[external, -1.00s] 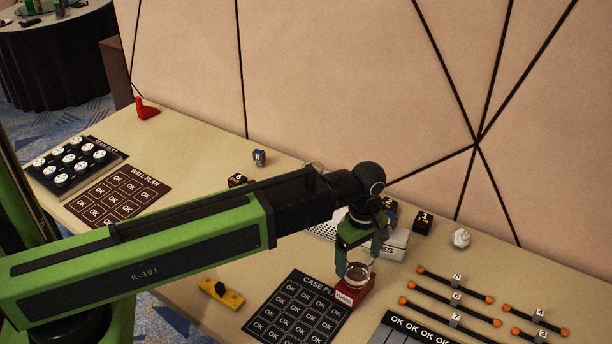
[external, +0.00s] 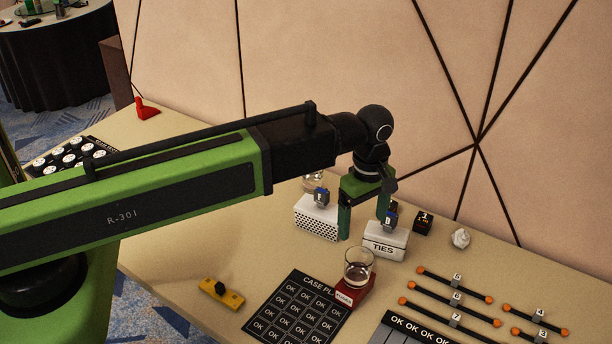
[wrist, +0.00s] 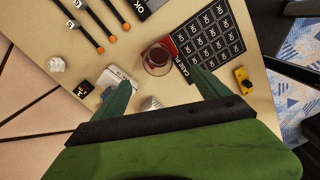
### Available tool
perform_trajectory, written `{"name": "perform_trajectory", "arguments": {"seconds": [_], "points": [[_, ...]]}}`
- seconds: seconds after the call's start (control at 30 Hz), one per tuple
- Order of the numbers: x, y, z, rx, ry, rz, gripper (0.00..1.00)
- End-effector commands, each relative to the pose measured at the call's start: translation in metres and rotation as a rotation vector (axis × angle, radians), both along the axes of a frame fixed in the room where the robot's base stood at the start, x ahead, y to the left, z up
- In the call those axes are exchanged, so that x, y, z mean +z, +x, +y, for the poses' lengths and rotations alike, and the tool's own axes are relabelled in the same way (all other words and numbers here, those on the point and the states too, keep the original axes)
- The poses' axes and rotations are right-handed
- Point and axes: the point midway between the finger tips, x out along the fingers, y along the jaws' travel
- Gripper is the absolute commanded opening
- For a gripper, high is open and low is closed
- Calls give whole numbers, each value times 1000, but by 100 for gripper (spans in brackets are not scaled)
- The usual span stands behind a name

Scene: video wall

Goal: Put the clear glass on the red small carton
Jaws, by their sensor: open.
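The clear glass (external: 358,266) stands upright on top of the red small carton (external: 352,293), at the right edge of the CASE PLAN sheet. In the wrist view the glass (wrist: 157,60) covers much of the carton (wrist: 170,46). My gripper (external: 364,230) is open and empty, raised above and behind the glass, apart from it. Its two green fingers (wrist: 162,92) show in the wrist view with the glass beyond their tips.
A white TIES box (external: 386,245) and a perforated white box (external: 317,222) stand near my gripper. The CASE PLAN sheet (external: 297,307), a yellow tool (external: 222,293), crumpled paper (external: 461,238) and orange-tipped black rods (external: 450,308) lie around. Bare table shows left of the sheet.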

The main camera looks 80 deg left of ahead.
Motion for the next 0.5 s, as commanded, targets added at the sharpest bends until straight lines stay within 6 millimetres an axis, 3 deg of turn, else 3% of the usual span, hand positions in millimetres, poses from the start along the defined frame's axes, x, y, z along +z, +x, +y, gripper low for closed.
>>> {"name": "perform_trajectory", "arguments": {"seconds": [0.13, 0.23, 0.37, 0.5], "points": [[1, -1, -2, -15, 0, 0, 86], [1, -7, -19, -171, 0, 0, 86], [1, -26, -65, -667, 0, 0, 86], [1, -50, -114, -1281, 1, 0, 86]]}}
